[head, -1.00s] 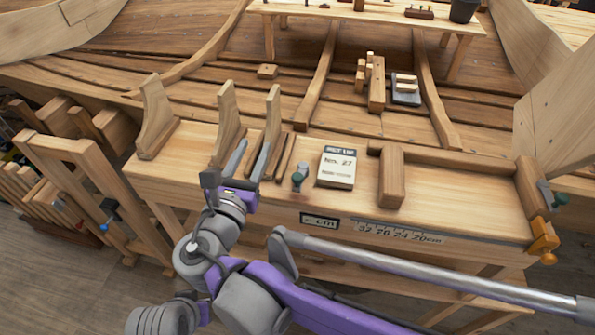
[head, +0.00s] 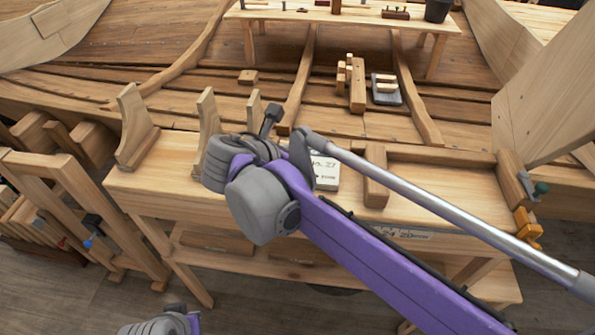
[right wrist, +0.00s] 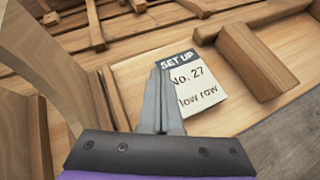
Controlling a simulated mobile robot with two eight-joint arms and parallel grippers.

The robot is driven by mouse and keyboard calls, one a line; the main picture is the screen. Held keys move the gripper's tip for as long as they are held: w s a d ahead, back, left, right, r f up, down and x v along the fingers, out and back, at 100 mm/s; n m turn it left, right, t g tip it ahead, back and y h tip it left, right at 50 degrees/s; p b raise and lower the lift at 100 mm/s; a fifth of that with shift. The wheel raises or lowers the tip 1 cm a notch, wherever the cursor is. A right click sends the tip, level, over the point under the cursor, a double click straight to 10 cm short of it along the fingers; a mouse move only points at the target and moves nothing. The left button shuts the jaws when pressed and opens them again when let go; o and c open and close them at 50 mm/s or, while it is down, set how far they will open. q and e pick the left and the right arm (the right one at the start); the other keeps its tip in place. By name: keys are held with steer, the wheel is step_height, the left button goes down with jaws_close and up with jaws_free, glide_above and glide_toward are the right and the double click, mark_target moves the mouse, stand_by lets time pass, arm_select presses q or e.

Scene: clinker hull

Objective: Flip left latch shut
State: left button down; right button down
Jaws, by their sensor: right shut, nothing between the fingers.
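My right gripper (right wrist: 160,72) is shut and empty in the right wrist view. In the head view my right arm hides the fingers and covers part of the card (head: 325,172). The left latch, a small teal-knobbed fitting beside the card in the earlier head view, is hidden now behind my arm, and I cannot tell its position. Another teal-knobbed latch (head: 538,188) shows at the bench's right end.
The bench (head: 150,180) carries upright wooden brackets (head: 133,125) on its left and a wooden block (head: 376,178) right of the card. An orange clamp (head: 528,228) is on the right end. The hull planking (head: 200,95) rises behind.

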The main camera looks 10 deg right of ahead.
steer(key=d+m+g, duration=0.2)
steer(key=d, duration=0.1)
steer(key=s+d+g+y, duration=0.1)
steer(key=d, duration=0.1)
steer(key=shift+f+m+g, duration=0.1)
steer(key=shift+m+g, duration=0.3)
steer(key=s+d+m+g+y, duration=0.1)
steer(key=s+d+r+m+g+y, duration=0.1)
steer(key=shift+s+r+g+y, duration=0.2)
steer(key=shift+g+y, duration=0.1)
steer(key=s+r+m+y, duration=0.1)
steer(key=s+r+m+g+y, duration=0.1)
steer(key=r, duration=0.1)
steer(key=shift+s+d+m+y+b, duration=0.15)
steer(key=shift+d+m+y+b, duration=0.15)
steer(key=shift+d+y, duration=0.1)
step_height(320, 180, up, 7)
steer(key=s+a+m+y, duration=0.1)
steer(key=s+m+y, duration=0.1)
steer(key=y, duration=0.2)
steer(key=shift+a+f+m+y, duration=0.15)
steer(key=shift+a+m+y, duration=0.15)
steer(key=shift+m, duration=0.1)
steer(key=shift+s+f, duration=0.1)
